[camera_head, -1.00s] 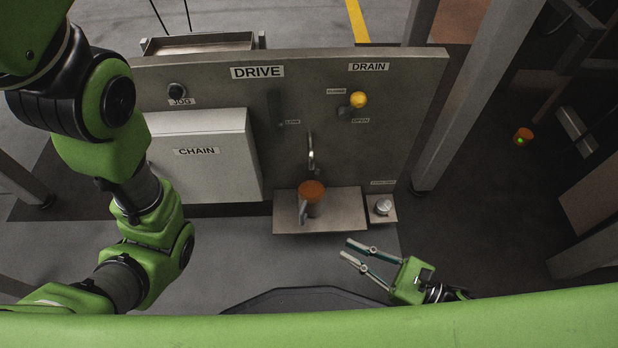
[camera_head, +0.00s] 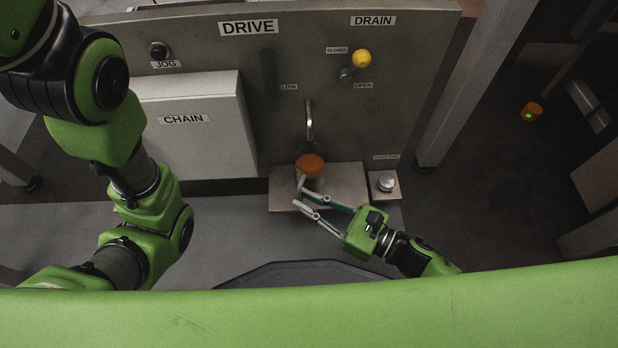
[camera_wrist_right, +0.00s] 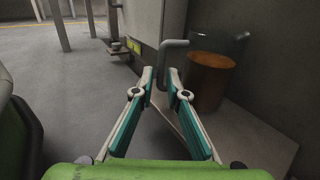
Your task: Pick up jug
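The jug (camera_head: 310,164), an orange-brown cylinder with a grey handle, stands upright on the small metal shelf (camera_head: 345,180) below the curved spout. In the right wrist view the jug (camera_wrist_right: 211,80) is right of the fingers, and its bent grey handle (camera_wrist_right: 170,46) shows just beyond the gap between the fingertips. My right gripper (camera_head: 299,198) is open, in front of the jug at the handle side. Its fingers partly cover the handle in the head view; I cannot tell whether they touch it. My left arm is at the left; its gripper is out of view.
The curved spout (camera_head: 309,120) comes from the panel above the jug. A round silver button (camera_head: 386,182) sits right of the shelf. The yellow drain knob (camera_head: 362,58) is higher on the panel, and the CHAIN box (camera_head: 190,150) juts out left. Open floor lies in front.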

